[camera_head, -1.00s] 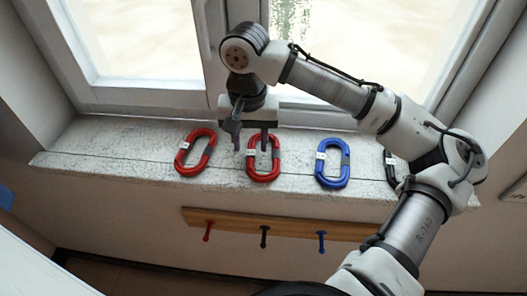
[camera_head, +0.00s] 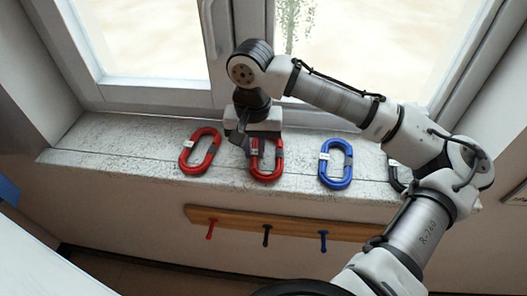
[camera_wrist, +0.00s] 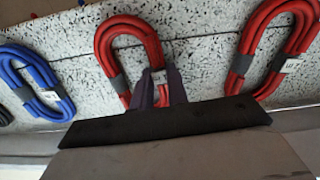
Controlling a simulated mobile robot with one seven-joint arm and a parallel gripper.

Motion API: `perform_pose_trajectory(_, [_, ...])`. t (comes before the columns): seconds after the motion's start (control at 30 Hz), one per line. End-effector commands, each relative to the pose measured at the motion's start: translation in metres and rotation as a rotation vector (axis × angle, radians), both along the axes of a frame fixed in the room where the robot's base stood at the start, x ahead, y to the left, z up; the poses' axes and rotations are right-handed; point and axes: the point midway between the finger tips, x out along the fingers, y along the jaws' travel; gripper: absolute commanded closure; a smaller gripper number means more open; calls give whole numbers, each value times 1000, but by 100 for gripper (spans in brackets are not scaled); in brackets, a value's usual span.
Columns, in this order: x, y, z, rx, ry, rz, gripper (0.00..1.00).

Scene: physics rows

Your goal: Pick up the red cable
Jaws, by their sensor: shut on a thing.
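Two red cables, each coiled into a long loop with tape bands, lie on the speckled stone sill (camera_head: 110,150). My gripper (camera_head: 251,150) is down at the right-hand red cable (camera_head: 267,177). In the wrist view my fingers (camera_wrist: 160,80) are shut on one side of this red cable (camera_wrist: 118,27), at its white label. The cable appears to rest on the sill still. The other red cable (camera_head: 187,157) lies apart to the left; it shows at the right in the wrist view (camera_wrist: 248,48). My gripper hides part of the held loop in the head view.
A blue cable (camera_head: 348,160) lies to the right on the sill. A black cable (camera_head: 394,180) beyond it is partly hidden by my arm. The window stands close behind the sill. Below the front edge is a wooden rail (camera_head: 285,225) with red, black and blue pegs.

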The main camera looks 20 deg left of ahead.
Motion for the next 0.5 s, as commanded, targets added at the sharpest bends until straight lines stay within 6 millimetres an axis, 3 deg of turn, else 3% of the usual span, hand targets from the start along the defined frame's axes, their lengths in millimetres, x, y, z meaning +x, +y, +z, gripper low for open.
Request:
perform_pose_trajectory(0.27, [0,0,12,1,-2,0,100])
perform_pose_trajectory(0.37, [0,1,28,1,-3,1,100])
perform_pose_trajectory(0.5, [1,1,67,2,-5,1,100])
